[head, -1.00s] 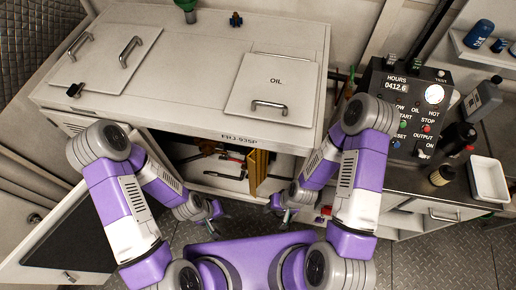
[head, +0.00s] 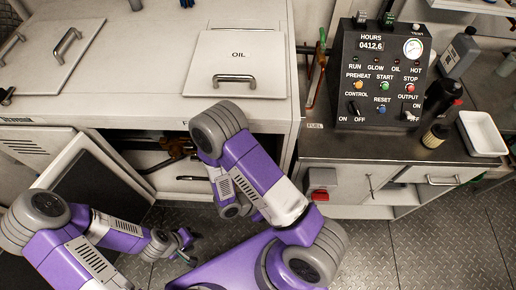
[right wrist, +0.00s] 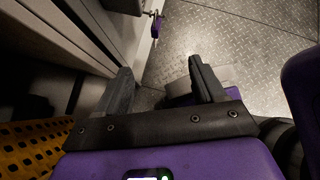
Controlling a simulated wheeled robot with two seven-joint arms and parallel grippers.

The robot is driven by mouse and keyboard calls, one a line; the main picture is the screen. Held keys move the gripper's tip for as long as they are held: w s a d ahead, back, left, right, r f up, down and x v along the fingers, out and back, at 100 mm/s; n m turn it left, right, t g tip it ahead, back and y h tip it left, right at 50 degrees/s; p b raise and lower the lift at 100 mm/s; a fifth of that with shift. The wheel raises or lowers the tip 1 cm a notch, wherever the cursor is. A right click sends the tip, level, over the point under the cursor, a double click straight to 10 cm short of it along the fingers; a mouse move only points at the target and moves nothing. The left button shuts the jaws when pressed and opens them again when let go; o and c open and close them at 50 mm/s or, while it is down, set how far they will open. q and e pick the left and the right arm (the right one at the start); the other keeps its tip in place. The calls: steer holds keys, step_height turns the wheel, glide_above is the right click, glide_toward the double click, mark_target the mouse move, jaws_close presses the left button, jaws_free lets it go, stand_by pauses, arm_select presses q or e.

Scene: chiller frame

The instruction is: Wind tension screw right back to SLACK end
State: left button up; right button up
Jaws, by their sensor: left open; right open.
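I cannot make out the tension screw or its SLACK mark in either view. The open lower bay (head: 165,160) of the white cabinet shows dark hoses and brass-coloured parts, partly hidden by my right arm. My left gripper (head: 186,246) is open and low, in front of the cabinet above the floor. My right gripper is hidden behind its arm in the head view. In the right wrist view my right gripper (right wrist: 163,82) is open, with nothing between its fingers. A yellow perforated panel (right wrist: 35,148) lies at the lower left there.
An open door (head: 95,185) stands at the left. A control panel (head: 383,80) stands on the right-hand counter, with a white tray (head: 482,134) and bottles. The treadplate floor (head: 430,245) is clear at right.

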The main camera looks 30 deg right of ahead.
steer(key=w+d+f+n+t+h+b, duration=0.1)
steer(key=w+f+n+t+h+b, duration=0.2)
steer(key=w+n+t+b, duration=0.4)
steer(key=n+t+y, duration=0.1)
steer(key=n+t, duration=0.3)
steer(key=t, duration=0.6)
glide_toward(260, 135)
steer(key=b+x, duration=0.2)
steer(key=x, duration=0.6)
steer(key=shift+w+d, duration=0.2)
arm_select(q)
step_height(260, 135, down, 12)
steer(key=shift+r, duration=0.2)
arm_select(e)
steer(key=shift+c, duration=0.2)
steer(key=c, duration=1)
arm_select(q)
steer(key=shift+r, duration=0.1)
arm_select(e)
steer(key=shift+r, duration=0.1)
